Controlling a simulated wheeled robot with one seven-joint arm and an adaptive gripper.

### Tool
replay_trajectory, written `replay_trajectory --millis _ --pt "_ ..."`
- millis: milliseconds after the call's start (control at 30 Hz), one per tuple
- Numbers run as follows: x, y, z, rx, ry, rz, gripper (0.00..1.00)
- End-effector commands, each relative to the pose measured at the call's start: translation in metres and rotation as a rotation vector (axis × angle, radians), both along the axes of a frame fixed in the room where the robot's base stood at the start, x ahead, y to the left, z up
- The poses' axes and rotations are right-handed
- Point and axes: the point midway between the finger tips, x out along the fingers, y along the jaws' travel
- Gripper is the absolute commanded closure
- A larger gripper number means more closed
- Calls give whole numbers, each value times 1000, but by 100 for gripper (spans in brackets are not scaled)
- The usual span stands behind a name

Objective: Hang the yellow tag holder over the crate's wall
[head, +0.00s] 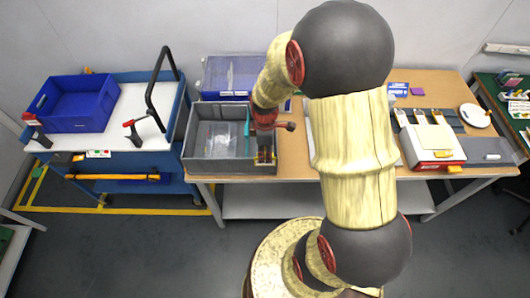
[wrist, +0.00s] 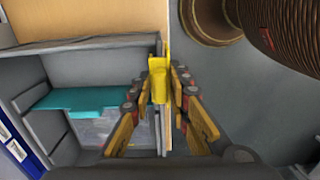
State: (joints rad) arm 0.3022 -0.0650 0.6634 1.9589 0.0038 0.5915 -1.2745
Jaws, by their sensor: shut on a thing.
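The yellow tag holder (wrist: 158,76) is between the fingers of my gripper (wrist: 160,105), which is shut on it. In the wrist view the holder lies in line with a wall of the grey crate (wrist: 85,42), at the wall's top edge. I cannot tell whether it straddles the wall or only sits just above it. In the head view the grey crate (head: 212,168) stands at the table's left end, and my gripper (head: 264,152) is over its right side. The holder cannot be made out clearly there.
A teal part (wrist: 85,98) and clear sheets lie inside the crate. A blue bin (head: 228,76) stands behind it. A blue crate (head: 75,105) is on the cart at the left. A white and red device (head: 432,145) stands on the table's right part.

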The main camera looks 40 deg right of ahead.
Motion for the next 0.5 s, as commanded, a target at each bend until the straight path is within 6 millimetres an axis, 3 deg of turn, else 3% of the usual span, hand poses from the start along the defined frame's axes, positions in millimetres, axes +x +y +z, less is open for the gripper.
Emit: replay_trajectory --millis 500 --pt "0 0 -12 1 1 0 99"
